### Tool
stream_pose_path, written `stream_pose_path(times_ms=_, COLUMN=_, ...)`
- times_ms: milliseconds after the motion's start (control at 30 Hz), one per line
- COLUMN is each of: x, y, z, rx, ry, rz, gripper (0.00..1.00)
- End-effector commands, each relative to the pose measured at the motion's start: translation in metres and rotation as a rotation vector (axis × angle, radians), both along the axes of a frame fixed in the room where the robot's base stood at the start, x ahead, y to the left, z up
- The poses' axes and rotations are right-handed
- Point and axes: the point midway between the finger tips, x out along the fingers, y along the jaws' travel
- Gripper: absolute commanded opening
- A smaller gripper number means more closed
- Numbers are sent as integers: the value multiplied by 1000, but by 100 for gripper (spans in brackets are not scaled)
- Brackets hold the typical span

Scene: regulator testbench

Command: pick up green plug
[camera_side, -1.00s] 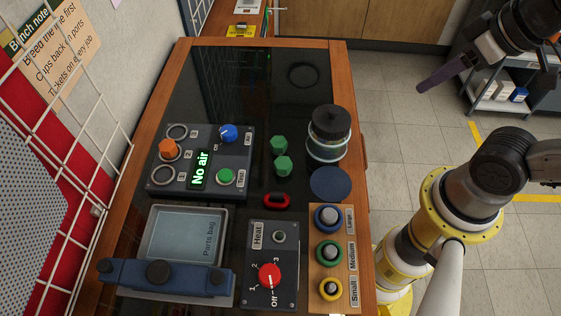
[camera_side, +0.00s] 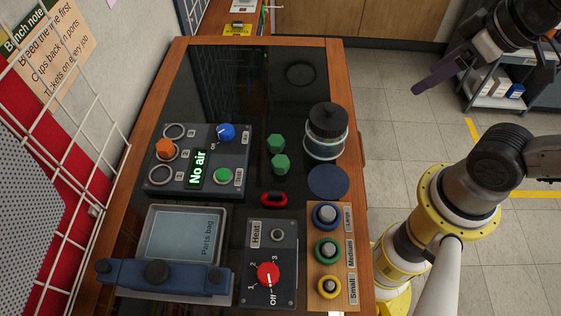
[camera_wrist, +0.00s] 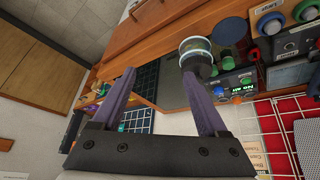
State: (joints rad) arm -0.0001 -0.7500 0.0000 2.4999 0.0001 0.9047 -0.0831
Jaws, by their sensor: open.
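Two green hexagonal plugs stand on the dark bench top in the side view, one behind the other: the far green plug (camera_side: 277,141) and the near green plug (camera_side: 280,163). They are between the "No air" panel (camera_side: 199,181) and the black-lidded jar (camera_side: 325,130). My gripper (camera_side: 418,91) is high at the upper right, off the bench's right side and well apart from both plugs. In the wrist view my gripper (camera_wrist: 158,78) has its two purple fingers spread with nothing between them.
The panel has an orange knob (camera_side: 165,148), a blue knob (camera_side: 225,132) and a green knob (camera_side: 223,176). A red ring-shaped part (camera_side: 274,198) lies nearer than the plugs, and a blue disc (camera_side: 328,181) to their right. The far bench top (camera_side: 245,85) is mostly clear.

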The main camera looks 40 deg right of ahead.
Motion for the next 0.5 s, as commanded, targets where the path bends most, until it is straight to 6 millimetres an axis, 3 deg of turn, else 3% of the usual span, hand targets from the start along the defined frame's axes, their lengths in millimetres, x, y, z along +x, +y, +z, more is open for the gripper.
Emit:
stream_pose_path(times_ms=133, x=5, y=0, z=14, rx=-119, ry=-7, rz=224, gripper=76)
stream_pose_path(times_ms=267, x=26, y=6, z=33, rx=-256, ry=17, rz=528, gripper=76)
stream_pose_path(times_ms=367, x=49, y=19, z=44, rx=-351, ry=48, rz=803, gripper=76)
stream_pose_path(times_ms=500, x=89, y=53, z=49, rx=-467, ry=97, rz=1234, gripper=76)
